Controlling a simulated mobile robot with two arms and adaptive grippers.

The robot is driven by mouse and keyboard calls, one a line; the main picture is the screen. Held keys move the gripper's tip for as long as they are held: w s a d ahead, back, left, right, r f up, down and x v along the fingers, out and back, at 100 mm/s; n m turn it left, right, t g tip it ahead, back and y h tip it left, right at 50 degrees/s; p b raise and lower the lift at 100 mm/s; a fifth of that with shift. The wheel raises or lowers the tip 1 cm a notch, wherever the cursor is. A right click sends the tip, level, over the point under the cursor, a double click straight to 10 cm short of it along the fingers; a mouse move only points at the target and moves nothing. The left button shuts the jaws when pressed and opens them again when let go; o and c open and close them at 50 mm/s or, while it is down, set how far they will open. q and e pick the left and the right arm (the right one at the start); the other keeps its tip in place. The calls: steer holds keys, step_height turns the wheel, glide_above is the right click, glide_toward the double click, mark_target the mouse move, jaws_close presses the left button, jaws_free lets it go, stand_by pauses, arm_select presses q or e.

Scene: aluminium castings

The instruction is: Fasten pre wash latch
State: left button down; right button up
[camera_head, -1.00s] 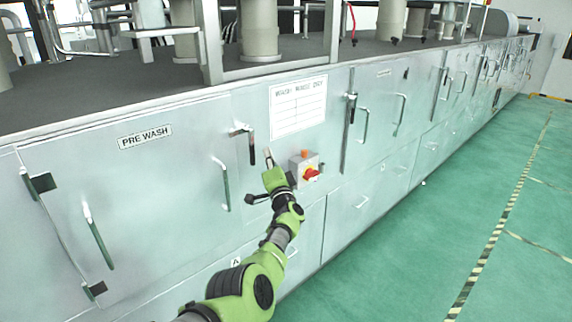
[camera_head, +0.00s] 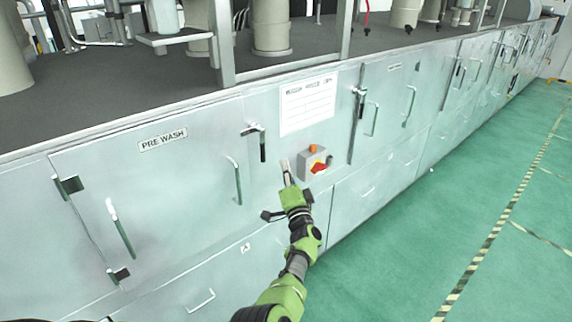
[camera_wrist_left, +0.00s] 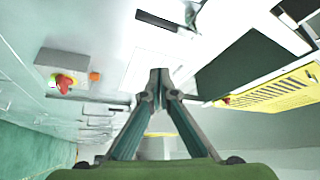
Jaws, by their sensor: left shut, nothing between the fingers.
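The PRE WASH door (camera_head: 150,200) is a pale metal panel that looks flush with the cabinet front. Its latch (camera_head: 262,145) is at the door's upper right, with a metal arm and a dark grip hanging down. My left gripper (camera_head: 286,166) is shut and empty, in front of the panel to the right of and slightly below the latch, apart from it in the picture. The left wrist view shows its two fingers (camera_wrist_left: 159,80) meeting at the tips. A dark bar near the top of that view may be the latch; I cannot tell. My right gripper is out of view.
A grey switch box (camera_head: 315,162) with a red knob sits close to the right of my left gripper; it also shows in the left wrist view (camera_wrist_left: 75,68). A white sign (camera_head: 308,104) is above. Fixed door handles (camera_head: 235,180) stick out. Green floor is clear at right.

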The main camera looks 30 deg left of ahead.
arm_select(q)
steer(key=shift+s+d+f, duration=0.15)
steer(key=shift+s+d, duration=0.1)
steer(key=shift+d, duration=0.05)
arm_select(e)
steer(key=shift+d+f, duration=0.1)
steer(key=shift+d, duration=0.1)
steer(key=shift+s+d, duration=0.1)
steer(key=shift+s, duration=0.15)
